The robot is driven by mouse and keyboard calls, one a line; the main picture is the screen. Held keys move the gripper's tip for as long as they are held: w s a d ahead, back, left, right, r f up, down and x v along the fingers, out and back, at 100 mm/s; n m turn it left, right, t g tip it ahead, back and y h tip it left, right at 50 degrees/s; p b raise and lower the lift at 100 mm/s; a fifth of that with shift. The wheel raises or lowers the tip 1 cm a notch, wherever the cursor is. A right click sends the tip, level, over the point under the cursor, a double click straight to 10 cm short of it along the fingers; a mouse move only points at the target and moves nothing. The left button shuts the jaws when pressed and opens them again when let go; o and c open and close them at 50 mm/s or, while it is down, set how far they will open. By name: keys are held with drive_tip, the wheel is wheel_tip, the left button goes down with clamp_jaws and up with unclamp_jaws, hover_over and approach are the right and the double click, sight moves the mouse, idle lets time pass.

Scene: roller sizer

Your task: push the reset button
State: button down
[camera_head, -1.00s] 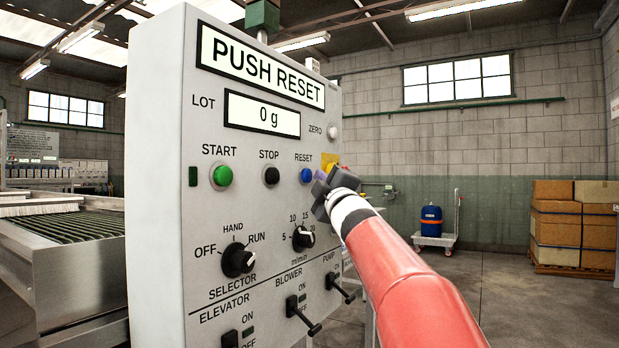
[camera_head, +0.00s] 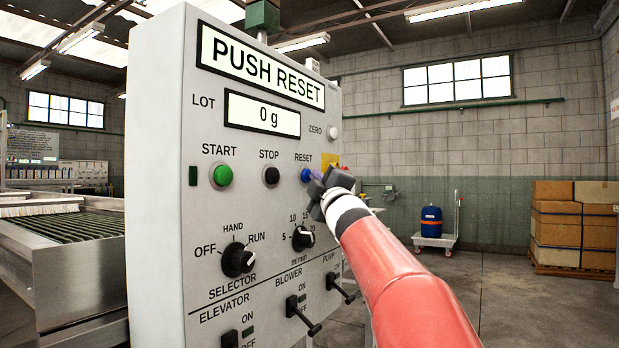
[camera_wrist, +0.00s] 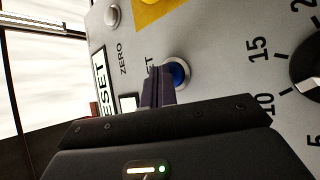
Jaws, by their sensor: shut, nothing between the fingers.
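The blue reset button (camera_head: 306,175) sits under the word RESET on the grey control panel (camera_head: 160,200), right of the black stop button (camera_head: 271,175). It also shows in the wrist view (camera_wrist: 179,73), inside a pale ring. My gripper (camera_head: 314,175) is shut and empty, its purplish fingertips at the button's right edge in the head view. In the wrist view the fingertips (camera_wrist: 160,80) overlap the button's left part. I cannot tell whether they touch it. The panel's top display (camera_head: 262,67) reads PUSH RESET.
The green start button (camera_head: 222,175) is further left. The dial marked ml/min (camera_head: 303,238), the selector knob (camera_head: 238,260) and several toggle switches lie below. A yellow plate (camera_head: 329,161) is just right of the reset button. The white zero button (camera_head: 333,132) is above.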

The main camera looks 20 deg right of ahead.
drive_tip(key=shift+w+a, duration=0.2)
drive_tip(key=shift+s+d, duration=0.1)
idle(0.4)
drive_tip(key=shift+s+d, duration=0.45)
drive_tip(key=shift+s, duration=0.2)
drive_tip(key=s+d, duration=0.1)
drive_tip(key=s, duration=0.1)
drive_tip(key=s+d+p, duration=0.1)
drive_tip(key=s+d, duration=0.1)
drive_tip(key=shift+d, duration=0.1)
idle(0.3)
idle(0.6)
